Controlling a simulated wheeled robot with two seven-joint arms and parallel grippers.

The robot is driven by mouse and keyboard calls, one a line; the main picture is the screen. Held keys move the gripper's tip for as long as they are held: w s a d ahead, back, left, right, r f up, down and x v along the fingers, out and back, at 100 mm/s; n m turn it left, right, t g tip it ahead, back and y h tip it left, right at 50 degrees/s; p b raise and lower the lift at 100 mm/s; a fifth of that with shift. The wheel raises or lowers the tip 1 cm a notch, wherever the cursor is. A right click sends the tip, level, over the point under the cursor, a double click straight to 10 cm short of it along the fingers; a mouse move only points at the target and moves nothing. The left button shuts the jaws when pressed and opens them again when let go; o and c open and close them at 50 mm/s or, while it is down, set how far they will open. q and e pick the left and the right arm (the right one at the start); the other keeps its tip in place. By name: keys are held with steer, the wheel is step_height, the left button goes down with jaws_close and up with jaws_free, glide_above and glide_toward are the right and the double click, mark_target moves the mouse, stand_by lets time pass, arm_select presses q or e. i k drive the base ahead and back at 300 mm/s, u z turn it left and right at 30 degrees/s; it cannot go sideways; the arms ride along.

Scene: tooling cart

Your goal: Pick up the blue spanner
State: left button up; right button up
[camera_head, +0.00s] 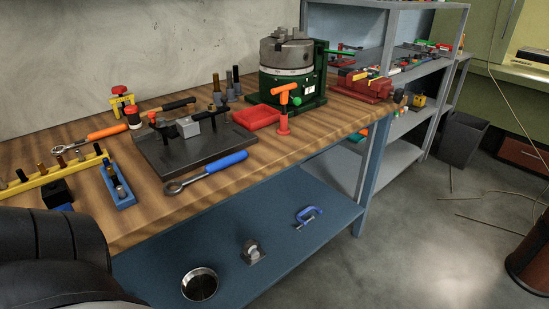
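The blue spanner (220,163) lies on the wooden bench top (150,215), near its front edge. Its blue handle points to the right and away from me. Its metal ring end (173,188) points to the left and towards me. It lies just in front of the dark metal plate (188,156) and nothing covers it. A second spanner with an orange handle (108,132) lies further back on the left. Neither of my grippers shows in the head view.
The plate carries a clamped grey block (188,127). A blue holder (118,187) and a yellow rack (55,173) stand left of the spanner. A red tray (257,117) and an orange-handled tool (284,112) stand to the right. A blue lower shelf (300,240) juts out below.

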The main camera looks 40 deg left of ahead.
mark_target(212, 167)
steer(key=z, duration=0.2)
steer(key=i, duration=1.15)
steer(key=u, duration=4.05)
